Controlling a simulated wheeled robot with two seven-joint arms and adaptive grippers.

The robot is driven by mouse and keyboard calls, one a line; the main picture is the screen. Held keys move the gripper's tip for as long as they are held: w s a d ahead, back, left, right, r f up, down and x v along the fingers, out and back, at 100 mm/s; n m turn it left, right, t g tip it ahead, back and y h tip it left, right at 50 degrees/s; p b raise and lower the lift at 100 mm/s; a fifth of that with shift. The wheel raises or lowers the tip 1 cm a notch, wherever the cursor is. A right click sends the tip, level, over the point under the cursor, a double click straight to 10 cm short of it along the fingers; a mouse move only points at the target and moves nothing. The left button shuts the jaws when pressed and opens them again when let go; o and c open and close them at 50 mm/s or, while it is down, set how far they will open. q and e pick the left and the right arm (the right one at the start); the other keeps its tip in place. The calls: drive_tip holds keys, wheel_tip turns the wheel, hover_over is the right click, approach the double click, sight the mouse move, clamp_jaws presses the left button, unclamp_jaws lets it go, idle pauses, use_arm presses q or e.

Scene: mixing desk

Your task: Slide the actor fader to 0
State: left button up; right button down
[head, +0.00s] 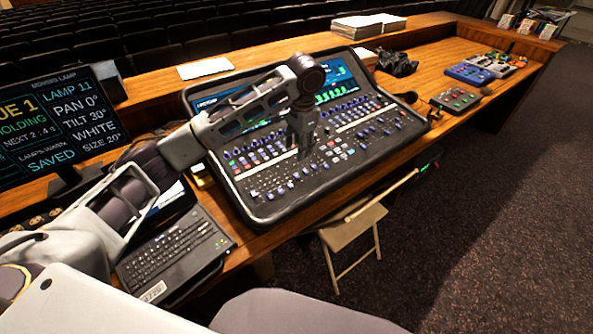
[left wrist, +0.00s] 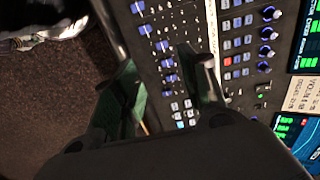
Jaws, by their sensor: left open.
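The mixing desk (head: 375,128) stands on the wooden counter, with rows of knobs, buttons and faders and lit screens at its back. My left gripper (head: 303,146) hangs pointing down over the middle of the desk. In the left wrist view my left gripper (left wrist: 168,78) is open, its two dark fingers apart above the panel, and nothing shows held between them. Blue-capped faders (left wrist: 165,47) lie near and between the fingers. I cannot tell which one is the actor fader, or whether a finger touches a cap. My right gripper is not in view.
A laptop (head: 175,250) and a cue monitor (head: 55,125) stand left of the desk. A folding chair (head: 352,228) stands in front of the counter.

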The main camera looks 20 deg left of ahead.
sight(295, 176)
use_arm(q)
drive_tip(key=shift+a+r, duration=0.15)
drive_tip(key=shift+r, duration=0.1)
drive_tip(key=shift+w+a+f+p, duration=0.1)
drive_tip(key=shift+w+a+f, duration=0.1)
drive_tip(key=shift+f, duration=2.1)
drive_tip(key=shift+w+a+f+p, duration=0.1)
drive_tip(key=shift+w+a+f, duration=0.05)
drive_tip(key=shift+f, duration=2.15)
drive_tip(key=shift+w+a+f+p, duration=0.1)
drive_tip(key=shift+w+a+f, duration=0.1)
drive_tip(key=shift+f, duration=2.1)
clamp_jaws()
